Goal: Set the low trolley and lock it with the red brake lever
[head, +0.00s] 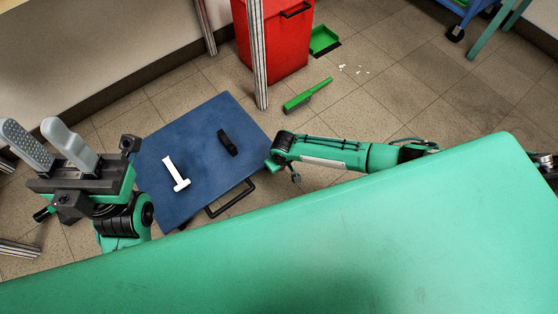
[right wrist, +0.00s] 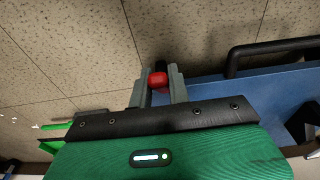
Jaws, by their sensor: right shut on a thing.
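The low trolley is a flat blue platform (head: 195,135) on the tiled floor in the head view, with a black bar handle (head: 232,198) on its near edge. In the right wrist view its blue edge (right wrist: 215,90) and black handle (right wrist: 270,48) show at the right. The red brake lever (right wrist: 157,79) shows as a red end between the grey fingers of my right gripper (right wrist: 158,86), which is shut on it beside the trolley. The rest of the lever is hidden. My left gripper (head: 32,126) is open and empty, left of the trolley.
A white T-shaped piece (head: 174,172) and a black piece (head: 228,142) lie on the trolley. Behind stand a metal post (head: 257,55) and a red cabinet (head: 285,45). A green brush (head: 307,95) and green dustpan (head: 324,40) lie on the floor.

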